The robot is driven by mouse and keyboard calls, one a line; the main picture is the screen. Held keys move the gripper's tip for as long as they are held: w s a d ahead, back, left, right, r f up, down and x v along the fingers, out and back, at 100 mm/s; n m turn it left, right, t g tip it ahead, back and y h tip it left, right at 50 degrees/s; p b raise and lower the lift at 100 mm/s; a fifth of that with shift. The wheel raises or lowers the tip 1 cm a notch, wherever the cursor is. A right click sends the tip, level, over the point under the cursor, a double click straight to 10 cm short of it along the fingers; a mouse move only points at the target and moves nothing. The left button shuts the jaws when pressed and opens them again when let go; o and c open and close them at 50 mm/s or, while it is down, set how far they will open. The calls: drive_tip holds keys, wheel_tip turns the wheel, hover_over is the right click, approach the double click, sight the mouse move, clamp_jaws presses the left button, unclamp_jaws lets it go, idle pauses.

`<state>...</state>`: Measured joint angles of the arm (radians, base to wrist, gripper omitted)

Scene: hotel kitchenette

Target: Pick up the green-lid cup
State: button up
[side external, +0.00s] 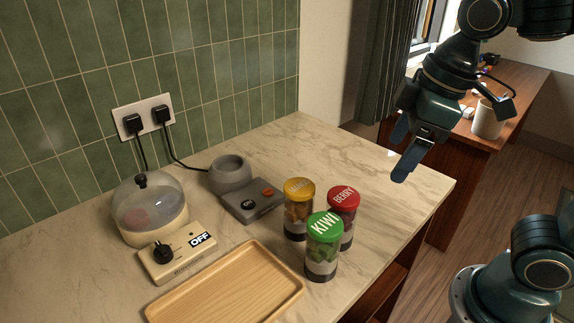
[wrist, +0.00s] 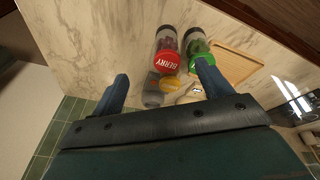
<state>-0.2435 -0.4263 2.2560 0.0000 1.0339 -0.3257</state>
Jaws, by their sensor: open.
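The green-lid cup (side external: 323,250), marked KIWI, stands upright on the marble counter at the front of a group of three cups. In the wrist view the green-lid cup (wrist: 201,50) is partly covered by my right-hand finger. My gripper (side external: 404,155) is open and empty, above and to the right of the cups and apart from them. Its two blue fingers (wrist: 160,88) also show in the wrist view. The red-lid cup (side external: 343,210), marked BERRY, and the yellow-lid cup (side external: 298,205) stand close behind the green-lid cup.
A wooden tray (side external: 228,283) lies at the counter's front. A domed appliance (side external: 150,210) with an OFF label and a grey appliance (side external: 240,190) stand near the tiled wall, with cords to an outlet (side external: 146,116). The counter's right end (side external: 400,185) is clear.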

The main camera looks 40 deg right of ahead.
sight(324, 225)
drive_tip(key=w+a+n+g, duration=0.1)
drive_tip(key=a+n, duration=0.1)
drive_tip(key=a, duration=0.2)
drive_tip(key=w+a+f+n+g, duration=0.1)
drive_tip(key=w+a+n, duration=0.1)
drive_tip(key=a+n, duration=0.1)
drive_tip(key=w+a+f+n+g, duration=0.1)
drive_tip(key=a+n, duration=0.2)
drive_tip(key=a, duration=0.1)
drive_tip(key=shift+w+a+h, duration=0.3)
drive_tip(key=shift+a+h, duration=0.05)
drive_tip(key=shift+h, duration=0.05)
drive_tip(key=shift+f, duration=4.25)
drive_tip(key=shift+f, duration=0.1)
drive_tip(key=shift+d+f, duration=0.15)
drive_tip(key=shift+f, duration=2.3)
drive_tip(key=c, duration=1.3)
